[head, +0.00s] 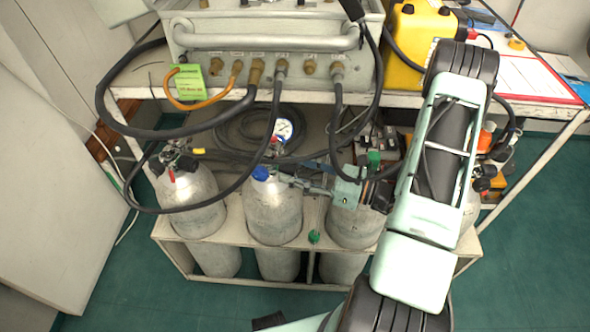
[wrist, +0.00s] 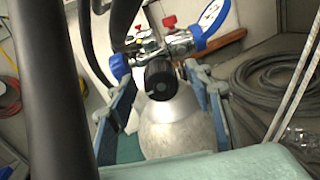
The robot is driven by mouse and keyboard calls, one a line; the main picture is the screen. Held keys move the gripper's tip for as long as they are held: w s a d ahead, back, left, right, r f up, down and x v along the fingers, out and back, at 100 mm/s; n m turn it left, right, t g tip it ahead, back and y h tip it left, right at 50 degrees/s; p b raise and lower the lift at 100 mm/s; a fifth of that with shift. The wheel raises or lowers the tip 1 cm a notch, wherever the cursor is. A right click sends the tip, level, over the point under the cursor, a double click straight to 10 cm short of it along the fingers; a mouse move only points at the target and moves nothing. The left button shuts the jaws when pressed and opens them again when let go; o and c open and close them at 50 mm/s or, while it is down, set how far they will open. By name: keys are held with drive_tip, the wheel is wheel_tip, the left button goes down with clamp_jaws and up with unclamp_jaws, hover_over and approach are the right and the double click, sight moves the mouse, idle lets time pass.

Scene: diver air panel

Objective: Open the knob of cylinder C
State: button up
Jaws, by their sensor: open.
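Several grey cylinders stand in a rack, and I can read no letter on them. The middle-left cylinder (head: 273,213) has a blue knob (head: 261,173) at its top. My gripper (head: 290,178) reaches in from the right at that cylinder's valve. In the wrist view my open fingers (wrist: 160,105) stand on either side of a black round knob (wrist: 161,80) on a metal valve, above the grey cylinder body (wrist: 178,130). The blue knob (wrist: 120,66) shows left of it, by the left finger. I cannot tell whether either finger touches. Part of the cylinder is hidden by my gripper.
A left cylinder (head: 188,204) and a right cylinder (head: 353,226) with a green knob (head: 374,158) flank it. Black hoses (head: 222,203) loop around the valves. The panel (head: 275,68) sits on the shelf above. A gauge (head: 283,129) stands behind the valve.

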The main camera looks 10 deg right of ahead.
drive_tip(key=shift+c, duration=0.4)
drive_tip(key=c, duration=1.1)
drive_tip(key=n+b, duration=0.1)
drive_tip(key=n, duration=0.1)
drive_tip(key=n+b, duration=0.1)
drive_tip(key=shift+f+n+b, duration=0.25)
drive_tip(key=shift+n+b, duration=0.05)
drive_tip(key=shift+n, duration=0.1)
drive_tip(key=n+b, duration=0.2)
drive_tip(key=n, duration=0.2)
drive_tip(key=shift+n+b, duration=0.35)
drive_tip(key=shift+n, duration=0.05)
drive_tip(key=n+b, duration=0.3)
drive_tip(key=n, duration=0.2)
drive_tip(key=shift+f+b, duration=0.1)
drive_tip(key=shift+b, duration=0.2)
drive_tip(key=shift+n+y+b, duration=0.3)
drive_tip(key=shift+n+b, duration=0.85)
drive_tip(key=shift+n, duration=0.85)
drive_tip(key=shift+r, duration=0.2)
